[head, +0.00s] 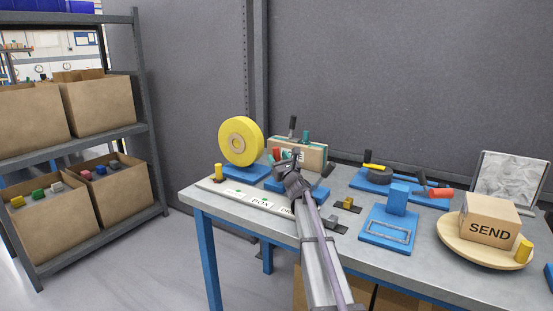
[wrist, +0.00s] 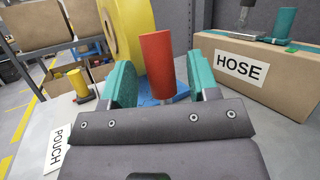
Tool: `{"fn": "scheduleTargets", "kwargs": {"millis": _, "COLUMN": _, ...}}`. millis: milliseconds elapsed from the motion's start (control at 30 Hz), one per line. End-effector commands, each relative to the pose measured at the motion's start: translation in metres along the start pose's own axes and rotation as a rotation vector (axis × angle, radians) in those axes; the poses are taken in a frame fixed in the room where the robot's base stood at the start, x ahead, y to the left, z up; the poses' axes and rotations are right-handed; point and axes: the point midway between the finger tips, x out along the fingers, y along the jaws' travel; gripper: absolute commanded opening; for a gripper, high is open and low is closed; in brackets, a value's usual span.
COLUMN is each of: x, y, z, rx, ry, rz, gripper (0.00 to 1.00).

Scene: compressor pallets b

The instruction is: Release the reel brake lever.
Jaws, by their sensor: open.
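The yellow reel (head: 240,141) stands upright on a blue base (head: 245,173) at the back left of the workbench. A red cylindrical handle, which looks like the brake lever (head: 276,153), is beside it; in the wrist view the red handle (wrist: 156,62) stands nearly upright in front of the yellow reel (wrist: 128,35). My gripper (head: 284,164) is open, with the handle between its two teal finger pads in the wrist view (wrist: 160,82). I see gaps on both sides of the handle. Its lower end is mostly hidden by my gripper.
The cardboard HOSE box (wrist: 262,72) is close on the right, with tools on top. A yellow peg (wrist: 78,83) and a POUCH label (wrist: 58,148) are on the left. A SEND box (head: 490,220) sits on a round wooden board (head: 455,240) at the right.

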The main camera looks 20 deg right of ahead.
Motion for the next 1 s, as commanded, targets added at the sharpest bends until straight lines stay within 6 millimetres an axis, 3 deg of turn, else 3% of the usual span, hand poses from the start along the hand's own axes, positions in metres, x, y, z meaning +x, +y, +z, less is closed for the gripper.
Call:
{"fn": "scheduleTargets", "kwargs": {"millis": 300, "x": -0.083, "y": -0.001, "z": 0.030, "rx": 0.000, "ry": 0.000, "rz": -0.002, "gripper": 0.55}}
{"fn": "scheduleTargets", "kwargs": {"millis": 467, "x": -0.107, "y": -0.002, "z": 0.039, "rx": 0.000, "ry": 0.000, "rz": -0.001, "gripper": 0.55}}
{"fn": "scheduleTargets", "kwargs": {"millis": 700, "x": -0.109, "y": -0.003, "z": 0.039, "rx": 0.000, "ry": 0.000, "rz": -0.001, "gripper": 0.55}}
{"fn": "scheduleTargets", "kwargs": {"millis": 833, "x": -0.105, "y": 0.000, "z": 0.046, "rx": 0.002, "ry": 0.000, "rz": 0.004, "gripper": 0.44}}
{"fn": "scheduleTargets", "kwargs": {"millis": 933, "x": -0.089, "y": 0.013, "z": 0.072, "rx": 0.009, "ry": -0.002, "rz": 0.024, "gripper": 0.35}}
{"fn": "scheduleTargets", "kwargs": {"millis": 1000, "x": -0.067, "y": 0.030, "z": 0.100, "rx": 0.018, "ry": -0.004, "rz": 0.050, "gripper": 0.28}}
